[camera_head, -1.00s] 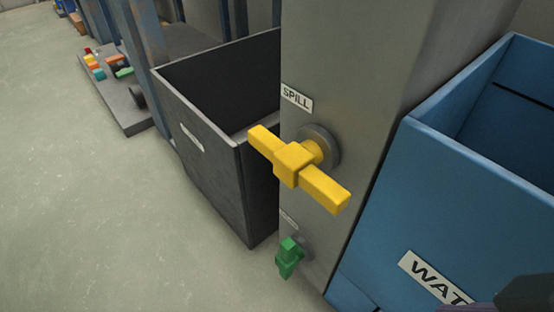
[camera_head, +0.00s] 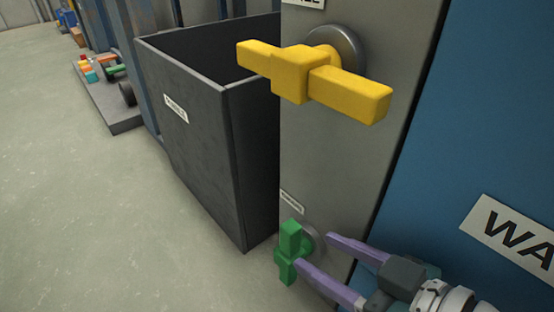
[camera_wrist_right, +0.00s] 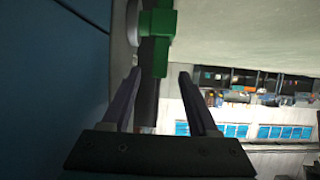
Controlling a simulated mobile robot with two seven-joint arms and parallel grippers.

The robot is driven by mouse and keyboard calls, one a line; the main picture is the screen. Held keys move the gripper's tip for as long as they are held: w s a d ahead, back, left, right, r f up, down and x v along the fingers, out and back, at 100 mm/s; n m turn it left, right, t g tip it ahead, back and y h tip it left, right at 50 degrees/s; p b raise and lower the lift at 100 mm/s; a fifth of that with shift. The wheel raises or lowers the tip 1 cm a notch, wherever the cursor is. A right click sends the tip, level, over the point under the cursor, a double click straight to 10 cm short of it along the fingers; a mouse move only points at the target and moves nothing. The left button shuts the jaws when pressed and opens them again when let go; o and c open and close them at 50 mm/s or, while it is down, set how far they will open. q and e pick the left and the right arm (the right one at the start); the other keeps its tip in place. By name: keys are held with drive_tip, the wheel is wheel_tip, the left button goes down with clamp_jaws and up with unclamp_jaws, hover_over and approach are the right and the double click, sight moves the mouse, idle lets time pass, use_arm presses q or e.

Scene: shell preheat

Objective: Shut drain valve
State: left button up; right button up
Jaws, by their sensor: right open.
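The green valve handle (camera_head: 290,254) sits low on the grey panel, below a small label too small to read. Its long bar stands roughly upright in the head view. My right gripper (camera_head: 312,248) is open, with its purple fingers pointing at the green handle. One fingertip is close to the handle's lower part and the other is near its round mount; I cannot tell whether they touch. In the right wrist view the green handle (camera_wrist_right: 157,40) shows just beyond the open fingers, with nothing held. My left gripper is not in view.
A yellow handle (camera_head: 302,74) sticks out from the panel (camera_head: 345,160) above the green one. A black open bin (camera_head: 205,135) stands to the left. A blue container (camera_head: 450,150) with a partly visible "WA" label stands to the right.

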sight(297, 239)
drive_tip(key=b+x, duration=0.2)
drive_tip(key=x, duration=0.4)
drive_tip(key=shift+w+a, duration=0.15)
drive_tip(key=shift+w, duration=0.1)
drive_tip(key=shift+w+a+f, duration=0.2)
drive_tip(key=shift+w+a, duration=0.1)
drive_tip(key=shift+w, duration=0.05)
drive_tip(key=c, duration=0.4)
clamp_jaws()
idle(0.4)
